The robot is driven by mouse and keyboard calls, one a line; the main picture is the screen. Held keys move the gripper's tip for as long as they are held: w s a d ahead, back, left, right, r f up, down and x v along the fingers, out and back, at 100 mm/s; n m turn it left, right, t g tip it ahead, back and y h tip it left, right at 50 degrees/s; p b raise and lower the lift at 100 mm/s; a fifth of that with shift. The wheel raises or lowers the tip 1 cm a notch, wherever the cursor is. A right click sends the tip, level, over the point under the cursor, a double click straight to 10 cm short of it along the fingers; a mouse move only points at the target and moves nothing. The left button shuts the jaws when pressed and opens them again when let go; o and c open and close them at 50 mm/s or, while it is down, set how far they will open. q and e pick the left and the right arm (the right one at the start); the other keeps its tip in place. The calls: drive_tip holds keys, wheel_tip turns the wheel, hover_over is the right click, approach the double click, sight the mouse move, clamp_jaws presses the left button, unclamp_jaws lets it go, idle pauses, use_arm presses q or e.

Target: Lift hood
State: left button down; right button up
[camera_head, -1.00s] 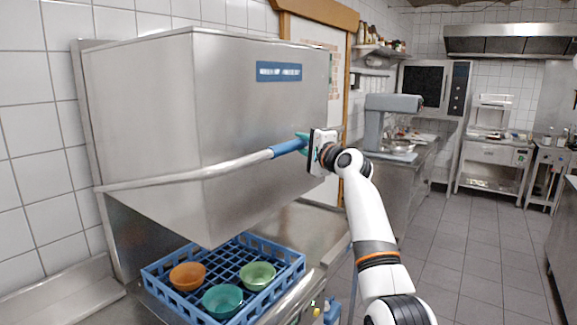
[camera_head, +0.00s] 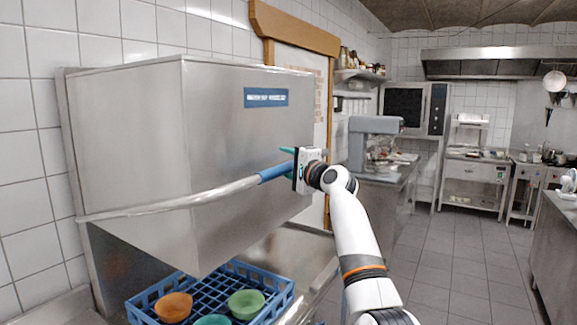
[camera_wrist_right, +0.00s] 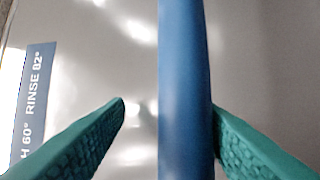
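The hood (camera_head: 200,130) is a large steel box with a blue label, at the left in the head view. It stands above a blue rack, with open space under its lower edge. A bar handle (camera_head: 160,203) runs along its front and ends in a blue grip (camera_head: 275,170), which also shows upright in the right wrist view (camera_wrist_right: 185,90). My right gripper (camera_head: 287,163) is at this grip, its green fingers on either side. In the wrist view the right finger appears against the grip, while a gap separates the left finger from it. My left gripper is not in view.
The blue rack (camera_head: 232,293) under the hood holds orange, green and teal bowls. A counter with a grey mixer (camera_head: 372,135) stands behind my right arm. The tiled floor (camera_head: 450,260) to the right is clear, with a steel counter (camera_head: 555,250) at the right edge.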

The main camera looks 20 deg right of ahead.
drive_tip(key=shift+s, duration=0.1)
drive_tip(key=shift+s+f, duration=0.15)
drive_tip(key=shift+s, duration=0.05)
drive_tip(key=b+v, duration=0.6)
drive_tip(key=v, duration=0.5)
drive_tip(key=shift+s+d, duration=0.15)
drive_tip(key=shift+s, duration=0.05)
idle(0.6)
